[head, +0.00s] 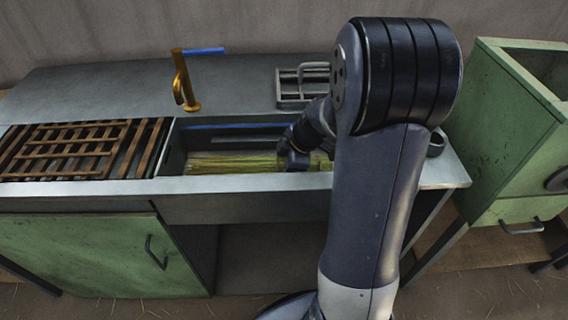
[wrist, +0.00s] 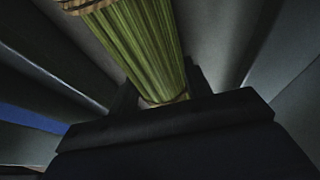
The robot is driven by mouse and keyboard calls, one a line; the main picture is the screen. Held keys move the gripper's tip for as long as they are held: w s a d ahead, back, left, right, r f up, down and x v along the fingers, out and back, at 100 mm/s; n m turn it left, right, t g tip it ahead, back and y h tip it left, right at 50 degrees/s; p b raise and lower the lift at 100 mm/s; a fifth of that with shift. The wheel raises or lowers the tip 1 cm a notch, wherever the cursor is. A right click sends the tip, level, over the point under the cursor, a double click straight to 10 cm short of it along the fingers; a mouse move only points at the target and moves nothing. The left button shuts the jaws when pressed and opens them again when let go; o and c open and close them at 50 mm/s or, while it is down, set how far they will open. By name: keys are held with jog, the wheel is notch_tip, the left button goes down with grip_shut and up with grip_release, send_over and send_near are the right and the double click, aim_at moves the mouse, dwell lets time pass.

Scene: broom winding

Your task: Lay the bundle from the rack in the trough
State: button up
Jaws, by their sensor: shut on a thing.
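The bundle (head: 232,163), yellow-green straw-like stalks, lies lengthwise low inside the trough (head: 176,148), a grey sink-like basin in the counter. In the wrist view the bundle (wrist: 148,50) shows with a binding band near the top and another close to the jaws. My gripper (head: 292,158) is down in the trough at the bundle's right part, shut on it; my arm hides the trough's right end. In the wrist view my gripper (wrist: 158,100) closes around the bundle's near end. The wooden slatted rack (head: 75,150) is left of the trough. Whether the bundle touches the trough floor cannot be told.
A brass tap with a blue handle (head: 184,85) stands behind the trough. A grey metal caddy (head: 300,88) sits at the back. A green bin (head: 515,120) stands at the right. The counter (head: 100,85) behind the rack is clear.

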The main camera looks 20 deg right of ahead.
dwell(0.3)
jog(key=o, duration=1.1)
jog(key=p+v, duration=0.1)
jog(key=v, duration=1)
jog(key=shift+p, duration=0.35)
